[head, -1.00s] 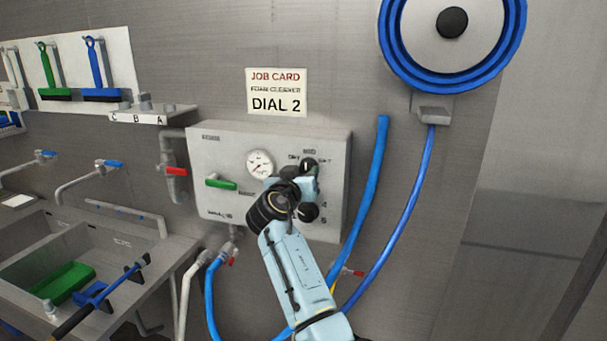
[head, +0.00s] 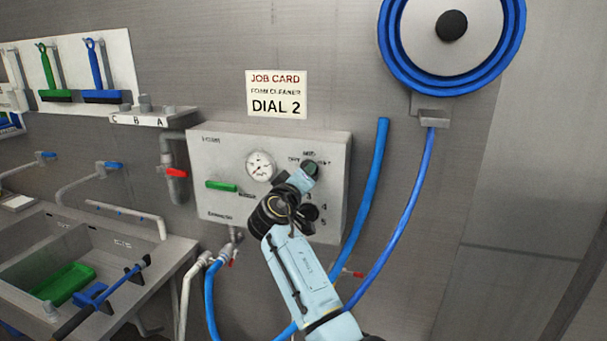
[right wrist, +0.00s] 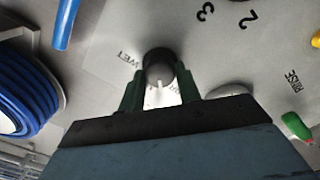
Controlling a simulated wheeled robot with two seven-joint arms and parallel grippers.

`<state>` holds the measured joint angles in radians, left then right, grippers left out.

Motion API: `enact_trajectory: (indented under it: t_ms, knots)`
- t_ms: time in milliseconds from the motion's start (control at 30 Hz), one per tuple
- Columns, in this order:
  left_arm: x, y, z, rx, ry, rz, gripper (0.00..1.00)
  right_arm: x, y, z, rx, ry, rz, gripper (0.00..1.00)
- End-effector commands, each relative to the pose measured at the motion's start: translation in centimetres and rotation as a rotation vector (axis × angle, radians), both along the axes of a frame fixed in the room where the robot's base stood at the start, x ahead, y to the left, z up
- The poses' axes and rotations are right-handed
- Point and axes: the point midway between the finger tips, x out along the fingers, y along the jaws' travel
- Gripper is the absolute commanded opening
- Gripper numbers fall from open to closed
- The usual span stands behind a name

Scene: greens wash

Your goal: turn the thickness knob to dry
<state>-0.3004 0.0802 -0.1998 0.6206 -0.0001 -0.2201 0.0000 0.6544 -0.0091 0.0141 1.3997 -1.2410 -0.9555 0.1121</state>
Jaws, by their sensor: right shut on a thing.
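The thickness knob (head: 311,168) is a dark round knob at the upper right of the grey foam panel (head: 225,150), with small DRY, MID and WET labels around it. My right gripper (head: 304,176) is at the knob and partly covers it. In the right wrist view, the dark green fingers of the right gripper (right wrist: 160,90) are shut on the knob (right wrist: 158,65), one on each side. The knob's white pointer mark faces down in that view, toward the gripper, and away from the WET label at left. The DRY label is not readable there. My left gripper is not in view.
A numbered dial (head: 310,212) sits just below the knob, partly behind my wrist. A gauge (head: 260,166) and a green lever (head: 221,186) are to the left. Blue hoses (head: 405,215) hang to the right. A job card (head: 276,94) above reads DIAL 2.

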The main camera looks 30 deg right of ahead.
Motion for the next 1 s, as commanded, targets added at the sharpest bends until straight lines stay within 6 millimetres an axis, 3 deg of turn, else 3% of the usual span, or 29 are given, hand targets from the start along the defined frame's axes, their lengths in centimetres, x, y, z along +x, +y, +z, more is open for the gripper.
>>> enact_trajectory:
  t_ms: [433,1000]
  knots:
    - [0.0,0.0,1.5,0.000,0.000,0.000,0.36,0.0,0.0,0.1,-0.184,0.216,0.001,0.11]
    - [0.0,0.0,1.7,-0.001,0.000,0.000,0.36,0.0,0.0,0.0,-0.229,0.267,0.001,0.11]
